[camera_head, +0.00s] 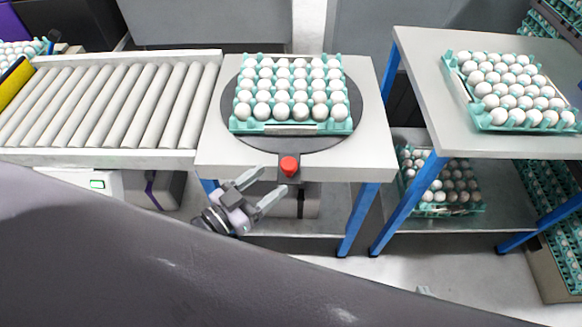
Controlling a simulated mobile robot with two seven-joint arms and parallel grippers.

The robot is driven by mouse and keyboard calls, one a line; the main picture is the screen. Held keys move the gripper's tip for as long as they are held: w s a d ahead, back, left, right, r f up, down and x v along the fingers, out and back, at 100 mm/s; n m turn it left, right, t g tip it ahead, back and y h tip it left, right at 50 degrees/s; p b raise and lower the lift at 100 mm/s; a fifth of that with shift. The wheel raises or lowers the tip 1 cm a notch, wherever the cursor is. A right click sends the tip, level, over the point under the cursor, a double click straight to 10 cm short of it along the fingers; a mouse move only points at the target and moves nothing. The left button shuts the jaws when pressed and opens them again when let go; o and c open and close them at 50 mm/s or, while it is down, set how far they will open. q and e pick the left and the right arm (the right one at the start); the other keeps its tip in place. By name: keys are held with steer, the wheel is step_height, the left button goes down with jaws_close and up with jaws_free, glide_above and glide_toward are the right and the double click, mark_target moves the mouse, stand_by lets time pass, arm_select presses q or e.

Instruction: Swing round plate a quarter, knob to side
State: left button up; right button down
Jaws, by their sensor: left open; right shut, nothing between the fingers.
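The round plate (228,108) is a dark grey disc set in the light table top. A teal egg tray (240,128) full of white eggs sits on it. The red knob (289,166) is on a dark tab at the plate's front, toward me. My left gripper (272,181) is open and empty, just in front of the table edge. Its fingers point up and right toward the knob, and they look apart from it.
A roller conveyor (110,105) adjoins the table (372,150) on the left. Another table (425,95) on the right bears a second egg tray (470,112). Below it is a shelf with a further egg tray (470,211). Blue table legs (358,218) stand below.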

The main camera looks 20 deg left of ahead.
mark_target(289, 167)
arm_select(q)
steer(key=shift+x, duration=3.5)
jaws_close()
